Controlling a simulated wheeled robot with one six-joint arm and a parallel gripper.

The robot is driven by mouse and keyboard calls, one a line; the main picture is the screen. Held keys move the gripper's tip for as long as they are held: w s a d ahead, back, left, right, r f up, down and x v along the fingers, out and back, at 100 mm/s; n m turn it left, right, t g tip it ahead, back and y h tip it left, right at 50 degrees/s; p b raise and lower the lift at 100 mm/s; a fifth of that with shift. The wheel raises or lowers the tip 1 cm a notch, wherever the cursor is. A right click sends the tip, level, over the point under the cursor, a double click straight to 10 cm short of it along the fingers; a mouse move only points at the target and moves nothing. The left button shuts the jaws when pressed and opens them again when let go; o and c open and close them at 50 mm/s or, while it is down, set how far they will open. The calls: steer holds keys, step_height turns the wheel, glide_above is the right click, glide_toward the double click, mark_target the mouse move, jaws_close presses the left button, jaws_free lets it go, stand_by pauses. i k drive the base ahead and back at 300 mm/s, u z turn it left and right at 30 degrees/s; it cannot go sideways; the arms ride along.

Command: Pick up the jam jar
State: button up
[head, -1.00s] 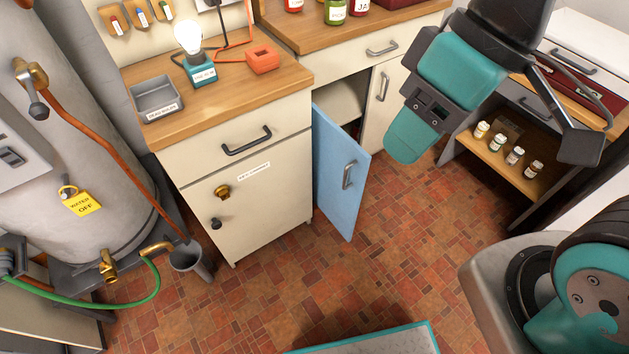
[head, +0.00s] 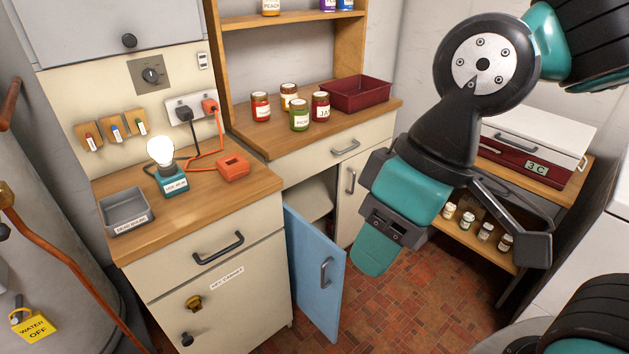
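The jam jar (head: 320,108) is a dark red jar with a white label on which "JA" can be read. It stands upright on the wooden counter at the back, just left of a dark red tray. My gripper (head: 374,258) is in front of the counter, to the right of and below the jar in the picture, well apart from it. It points down, with teal and dark parts. I see no object at its tip, but its fingers cannot be made out clearly from this side.
A green jar (head: 299,116), a red jar (head: 260,107) and a white-labelled jar (head: 288,94) stand close to the jam jar. The dark red tray (head: 360,94) is on its right. A wooden shelf (head: 290,18) is above. A blue cabinet door (head: 315,275) hangs open below.

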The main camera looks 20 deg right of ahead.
mark_target(320, 101)
steer(key=z, duration=0.05)
steer(key=k, duration=0.35)
steer(key=z, duration=0.9)
steer(key=i, duration=0.9)
steer(key=u, duration=0.65)
steer(key=i, duration=0.8)
steer(key=u, duration=0.7)
